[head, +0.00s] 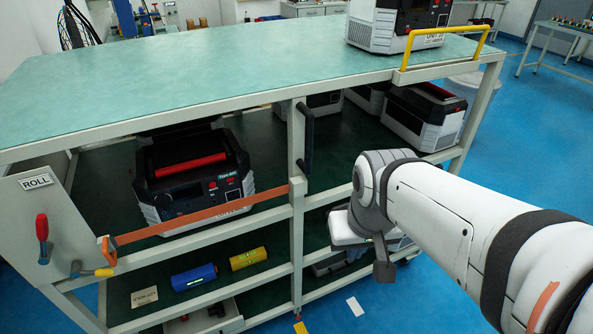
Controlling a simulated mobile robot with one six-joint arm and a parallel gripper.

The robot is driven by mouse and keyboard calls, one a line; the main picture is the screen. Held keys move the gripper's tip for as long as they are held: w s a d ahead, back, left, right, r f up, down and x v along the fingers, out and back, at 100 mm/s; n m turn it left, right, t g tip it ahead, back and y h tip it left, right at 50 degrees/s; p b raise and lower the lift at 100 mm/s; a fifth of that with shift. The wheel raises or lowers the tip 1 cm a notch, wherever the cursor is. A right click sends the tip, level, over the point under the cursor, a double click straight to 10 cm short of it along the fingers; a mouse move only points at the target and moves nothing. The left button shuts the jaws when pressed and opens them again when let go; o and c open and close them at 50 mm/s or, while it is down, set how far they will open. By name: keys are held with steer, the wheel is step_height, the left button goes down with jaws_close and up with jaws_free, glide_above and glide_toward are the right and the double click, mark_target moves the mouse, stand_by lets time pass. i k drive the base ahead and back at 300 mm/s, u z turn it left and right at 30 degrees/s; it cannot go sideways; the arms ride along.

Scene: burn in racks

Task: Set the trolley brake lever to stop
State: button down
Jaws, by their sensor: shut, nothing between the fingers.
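The trolley (297,190) is a pale metal frame with a green top and shelves. On its left end panel, a lever with a red grip (42,238) points up toward a label (37,182) reading ROLL. A second, yellow-gripped lever (97,272) lies roughly level to its right. I take the red one as the brake lever; no stop label is readable. My arm enters from the lower right. My gripper (384,268) appears as a dark grey end hanging below the wrist, shut and empty. It is far right of both levers, apart from them.
An orange strap (200,211) with a buckle crosses the trolley's front before a black-and-white unit (195,175). A black handle (304,140) is on the middle post. Blue (194,277) and yellow (248,258) cylinders lie on the lower shelf. Blue floor is open at the right.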

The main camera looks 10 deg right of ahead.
mark_target(42, 222)
steer(key=u, duration=2.05)
steer(key=i, duration=0.3)
steer(key=z, duration=0.25)
